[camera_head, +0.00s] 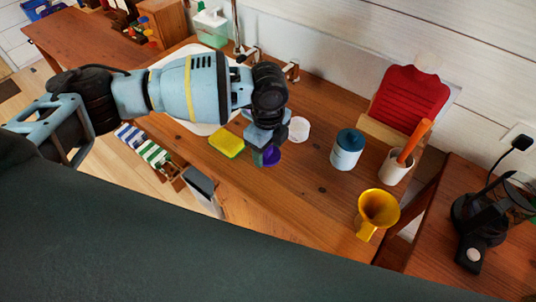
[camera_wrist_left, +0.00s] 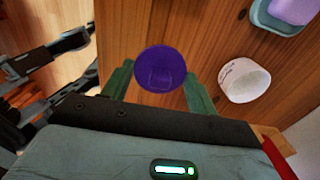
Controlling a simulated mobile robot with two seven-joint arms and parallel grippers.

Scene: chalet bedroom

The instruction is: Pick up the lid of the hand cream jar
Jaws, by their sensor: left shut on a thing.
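The purple lid (camera_wrist_left: 160,70) is round and sits between the two green fingers of my left gripper (camera_wrist_left: 161,86) in the left wrist view. The gripper is shut on it. In the head view the purple lid (camera_head: 270,157) shows below the left gripper (camera_head: 264,148), partly hidden by it. I cannot tell exactly how high it is above the wooden top. The white jar (camera_head: 299,129) stands just to the right, apart from the lid; in the left wrist view the jar (camera_wrist_left: 244,80) looks uncovered. My right gripper is not in view.
A yellow sponge (camera_head: 227,143) lies left of the gripper. A blue-topped white container (camera_head: 347,149), a white cup (camera_head: 396,166) with an orange handle and a yellow funnel-like cup (camera_head: 377,209) stand to the right. A lilac block (camera_wrist_left: 293,10) lies in a teal dish. The front wooden top is clear.

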